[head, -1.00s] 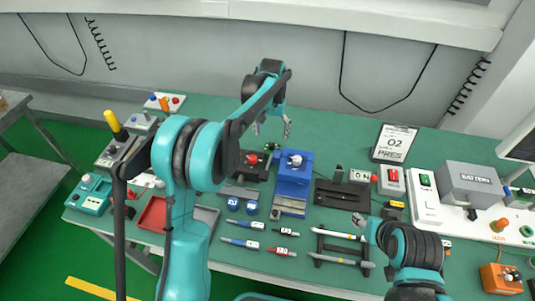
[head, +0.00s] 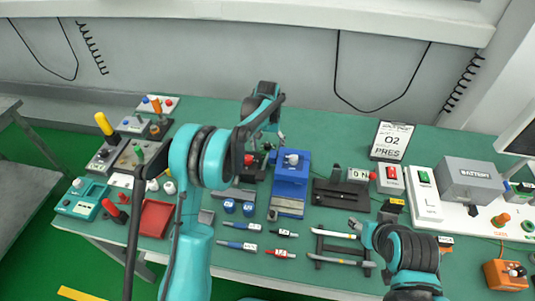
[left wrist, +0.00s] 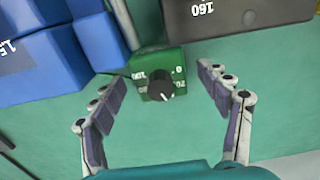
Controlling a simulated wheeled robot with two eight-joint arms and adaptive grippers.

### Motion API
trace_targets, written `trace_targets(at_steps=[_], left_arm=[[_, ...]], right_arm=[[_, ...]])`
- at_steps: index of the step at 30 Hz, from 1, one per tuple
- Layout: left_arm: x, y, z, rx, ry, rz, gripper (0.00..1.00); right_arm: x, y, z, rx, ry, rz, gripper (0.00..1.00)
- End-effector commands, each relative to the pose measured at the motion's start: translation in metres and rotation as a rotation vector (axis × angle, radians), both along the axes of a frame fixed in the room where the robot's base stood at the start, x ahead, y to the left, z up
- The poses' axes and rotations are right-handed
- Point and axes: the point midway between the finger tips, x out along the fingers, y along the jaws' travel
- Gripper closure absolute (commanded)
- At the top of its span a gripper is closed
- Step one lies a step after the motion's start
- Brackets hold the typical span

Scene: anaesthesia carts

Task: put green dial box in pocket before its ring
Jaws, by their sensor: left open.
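A small green box with a black dial (left wrist: 160,78) and white numbers sits on the green surface in the left wrist view. My left gripper (left wrist: 165,108) is open, with one finger to each side of the box and a gap on both sides. In the head view my left gripper (head: 268,138) is low over the bench beyond the blue vise, partly hidden by my arm. I cannot make out the dial box there. My right gripper (head: 360,226) is near the bench's front, too small to read. I cannot identify the pocket or its ring.
Blue blocks (left wrist: 50,60) stand close left of the dial box, and a dark block marked 160 (left wrist: 235,15) stands behind it. In the head view the blue vise (head: 291,180), a red tray (head: 157,218) and several tools crowd the bench.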

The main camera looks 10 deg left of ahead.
Motion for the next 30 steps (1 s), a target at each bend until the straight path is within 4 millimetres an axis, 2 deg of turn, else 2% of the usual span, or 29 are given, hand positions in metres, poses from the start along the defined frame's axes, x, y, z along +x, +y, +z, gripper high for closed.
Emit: trace_targets(at_steps=[1,2,10,20,26,30], left_arm=[[0.000,0.000,0.001,0.000,0.000,0.000,0.24],[0.000,0.000,0.001,0.000,0.000,0.000,0.29],[0.000,0.000,0.001,0.000,0.000,0.000,1.00],[0.000,0.000,0.005,0.000,0.000,0.000,1.00],[0.000,0.000,0.026,0.000,0.000,0.000,1.00],[0.000,0.000,0.051,0.000,0.000,0.000,1.00]], right_arm=[[0.000,0.000,0.001,0.000,0.000,0.000,0.52],[0.000,0.000,0.001,0.000,0.000,0.000,0.52],[0.000,0.000,0.001,0.000,0.000,0.000,0.52],[0.000,0.000,0.002,0.000,0.000,0.000,0.52],[0.000,0.000,0.009,0.000,0.000,0.000,0.52],[0.000,0.000,0.016,0.000,0.000,0.000,0.52]])
